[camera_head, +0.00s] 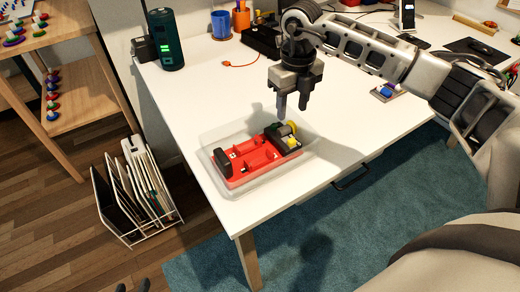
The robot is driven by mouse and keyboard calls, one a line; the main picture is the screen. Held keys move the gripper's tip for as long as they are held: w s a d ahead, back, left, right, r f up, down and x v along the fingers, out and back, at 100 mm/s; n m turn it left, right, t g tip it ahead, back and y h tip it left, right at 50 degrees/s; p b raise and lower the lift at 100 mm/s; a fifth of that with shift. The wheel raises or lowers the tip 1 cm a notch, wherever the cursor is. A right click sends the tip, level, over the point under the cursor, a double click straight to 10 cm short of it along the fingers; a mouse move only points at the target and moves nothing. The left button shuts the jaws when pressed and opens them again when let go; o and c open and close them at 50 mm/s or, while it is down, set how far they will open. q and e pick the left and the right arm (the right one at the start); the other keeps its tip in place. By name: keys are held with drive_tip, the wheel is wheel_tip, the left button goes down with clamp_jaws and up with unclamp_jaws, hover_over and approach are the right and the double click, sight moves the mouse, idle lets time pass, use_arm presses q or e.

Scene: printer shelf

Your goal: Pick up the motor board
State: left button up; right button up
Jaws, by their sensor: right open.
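What looks like the motor board (291,143), a small board with a grey cylinder and yellow parts, sits at the right end of a red holder (244,171) inside a clear tray (212,144). My right gripper (292,118) points down just above the motor board. Its two fingers are apart and nothing shows between them. I cannot tell how near the fingertips are to the grey cylinder.
A small board with a blue part (387,91) lies on the white table (350,125) at right. A dark green cylinder (165,40), blue cup (221,25) and black box (262,42) stand at the back. A wire rack (135,190) stands on the floor.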

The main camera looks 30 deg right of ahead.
sight(288, 129)
drive_tip(key=shift+w+a+f, duration=0.1)
drive_tip(key=shift+f, duration=1.4)
drive_tip(key=shift+w+f, duration=0.1)
drive_tip(key=shift+f, duration=1.4)
clamp_jaws()
